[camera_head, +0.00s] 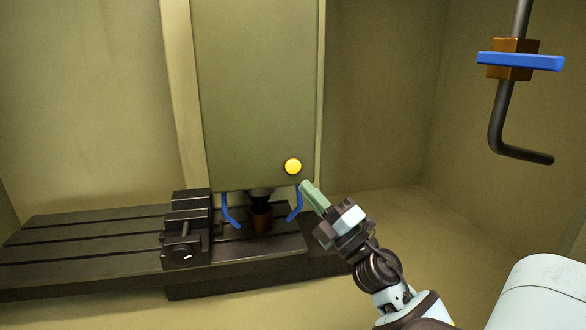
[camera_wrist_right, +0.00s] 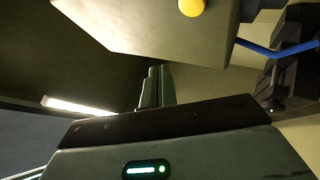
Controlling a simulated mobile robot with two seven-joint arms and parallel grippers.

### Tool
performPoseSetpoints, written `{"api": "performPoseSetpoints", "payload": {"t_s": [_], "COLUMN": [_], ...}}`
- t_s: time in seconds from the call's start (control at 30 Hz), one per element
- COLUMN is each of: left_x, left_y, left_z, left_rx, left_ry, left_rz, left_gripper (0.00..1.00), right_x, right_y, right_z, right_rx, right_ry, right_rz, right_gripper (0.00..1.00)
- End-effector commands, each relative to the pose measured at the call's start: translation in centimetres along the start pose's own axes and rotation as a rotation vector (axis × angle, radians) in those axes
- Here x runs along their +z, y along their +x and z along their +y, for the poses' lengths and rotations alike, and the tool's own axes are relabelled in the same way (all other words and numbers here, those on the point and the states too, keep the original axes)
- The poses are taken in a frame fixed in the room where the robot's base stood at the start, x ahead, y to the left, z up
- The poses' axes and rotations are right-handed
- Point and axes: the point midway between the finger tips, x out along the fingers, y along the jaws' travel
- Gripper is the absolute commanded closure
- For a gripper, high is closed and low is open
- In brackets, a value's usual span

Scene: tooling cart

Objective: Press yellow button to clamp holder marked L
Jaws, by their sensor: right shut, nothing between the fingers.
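The round yellow button (camera_head: 293,166) is on the lower right of the tall grey-green machine head (camera_head: 255,90). It also shows at the top edge of the right wrist view (camera_wrist_right: 191,7). My right gripper (camera_head: 306,185) is shut and empty, its green fingers just below and right of the button, apart from it in the picture. The fingers also show in the right wrist view (camera_wrist_right: 154,88). Below the head, a brown cylindrical holder (camera_head: 260,218) sits under the dark spindle between two blue curved pipes. No letter L is readable. My left gripper is not in view.
A dark slotted table (camera_head: 100,232) with a black vise (camera_head: 187,230) lies below the head. A bent dark pipe (camera_head: 503,110) with a blue lever (camera_head: 520,61) hangs at the upper right. Space right of the head is open up to the wall.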

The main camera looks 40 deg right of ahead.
Motion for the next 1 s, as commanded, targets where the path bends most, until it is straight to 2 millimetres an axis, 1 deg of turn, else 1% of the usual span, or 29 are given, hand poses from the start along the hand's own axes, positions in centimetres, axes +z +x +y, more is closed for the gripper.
{"api": "performPoseSetpoints", "payload": {"t_s": [0.03,0.4,0.7,1.0], "left_x": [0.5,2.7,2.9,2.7], "left_y": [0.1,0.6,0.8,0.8], "left_z": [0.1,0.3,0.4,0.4], "left_rx": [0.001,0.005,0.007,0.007], "left_ry": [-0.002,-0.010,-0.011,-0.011], "left_rz": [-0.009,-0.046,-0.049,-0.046], "left_gripper": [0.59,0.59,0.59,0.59], "right_x": [0.3,2.6,3.8,3.9], "right_y": [0.3,3.5,5.2,5.4], "right_z": [-0.5,-2.9,-3.9,-4.0], "right_rx": [-0.003,-0.003,-0.002,-0.001], "right_ry": [-0.002,0.000,0.001,0.001], "right_rz": [0.001,0.000,0.000,0.000], "right_gripper": [1.00,1.00,1.00,1.00]}}
